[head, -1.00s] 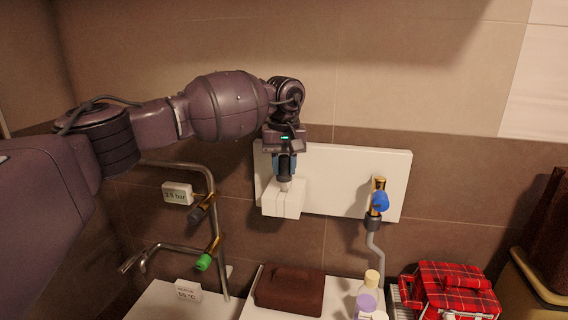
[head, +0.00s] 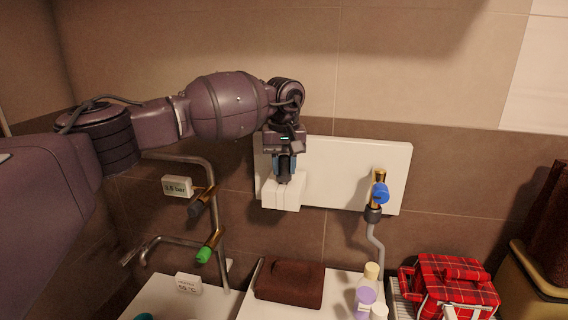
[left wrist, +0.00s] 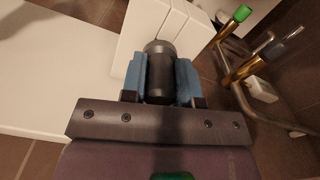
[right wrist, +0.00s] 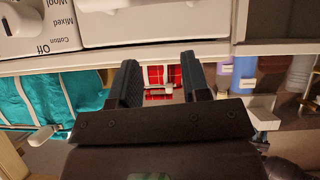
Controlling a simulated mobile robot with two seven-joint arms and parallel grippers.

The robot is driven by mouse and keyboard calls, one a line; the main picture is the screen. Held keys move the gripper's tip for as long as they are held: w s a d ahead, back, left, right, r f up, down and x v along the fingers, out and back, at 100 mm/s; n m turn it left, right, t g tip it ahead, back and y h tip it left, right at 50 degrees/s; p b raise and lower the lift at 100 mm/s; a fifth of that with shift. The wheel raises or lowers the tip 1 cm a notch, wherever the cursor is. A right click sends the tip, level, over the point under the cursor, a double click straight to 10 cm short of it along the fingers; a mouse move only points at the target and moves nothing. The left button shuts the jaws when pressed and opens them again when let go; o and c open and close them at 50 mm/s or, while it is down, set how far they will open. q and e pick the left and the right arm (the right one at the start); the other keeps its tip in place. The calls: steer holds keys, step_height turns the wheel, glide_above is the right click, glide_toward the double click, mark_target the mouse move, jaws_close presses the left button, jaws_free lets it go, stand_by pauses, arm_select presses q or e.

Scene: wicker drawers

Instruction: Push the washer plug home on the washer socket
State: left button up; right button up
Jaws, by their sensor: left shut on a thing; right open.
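My left gripper (head: 284,167) reaches in from the left and is shut on the washer plug, a dark grey cylinder. In the left wrist view the plug (left wrist: 160,78) sits between the blue finger pads, its rounded far end against the white box. That white box, which I take for the washer socket (head: 281,193), is mounted on a white wall panel (head: 345,172). The plug meets the top of the box; the contact itself is hidden, so I cannot tell how deep it sits. My right gripper (right wrist: 160,78) is open and empty in the right wrist view.
A brass tap with a blue handle (head: 381,193) stands right of the socket. Pipes with a green-ended valve (head: 205,253) and a pressure display (head: 177,187) are at the left. Below are a brown folded towel (head: 290,283), bottles (head: 367,288) and a red plaid bag (head: 450,281).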

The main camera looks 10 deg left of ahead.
arm_select(q)
steer(key=shift+f, duration=0.5)
steer(key=o, duration=1)
steer(key=shift+r, duration=0.1)
step_height(320, 180, up, 11)
steer(key=shift+f+b, duration=0.15)
steer(key=shift+b, duration=0.65)
